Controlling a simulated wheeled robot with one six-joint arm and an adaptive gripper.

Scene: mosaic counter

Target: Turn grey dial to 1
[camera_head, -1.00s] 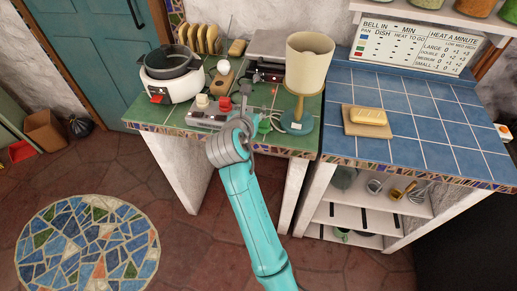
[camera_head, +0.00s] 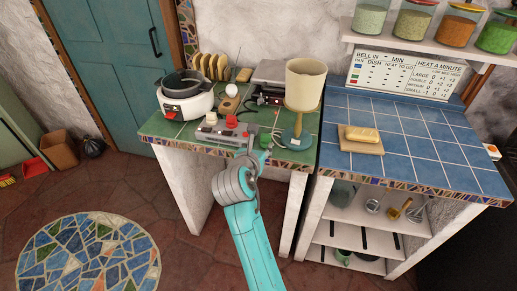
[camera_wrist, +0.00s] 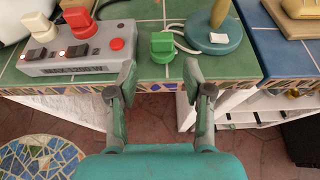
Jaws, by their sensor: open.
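I cannot make out a dial that is clearly grey. A grey box (camera_wrist: 75,52) marked MAX 1200 W sits near the counter's front edge; it also shows in the head view (camera_head: 215,136). My gripper (camera_wrist: 160,78) is open and empty at the front edge, in front of the green piece. It also shows in the head view (camera_head: 262,150).
A lamp (camera_head: 305,85) stands right of the grey box. A white cooker with a pan (camera_head: 187,106) stands to the left. The blue counter (camera_head: 400,125) holds a board with a yellow block (camera_head: 362,135). A lettered card (camera_head: 404,76) stands behind.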

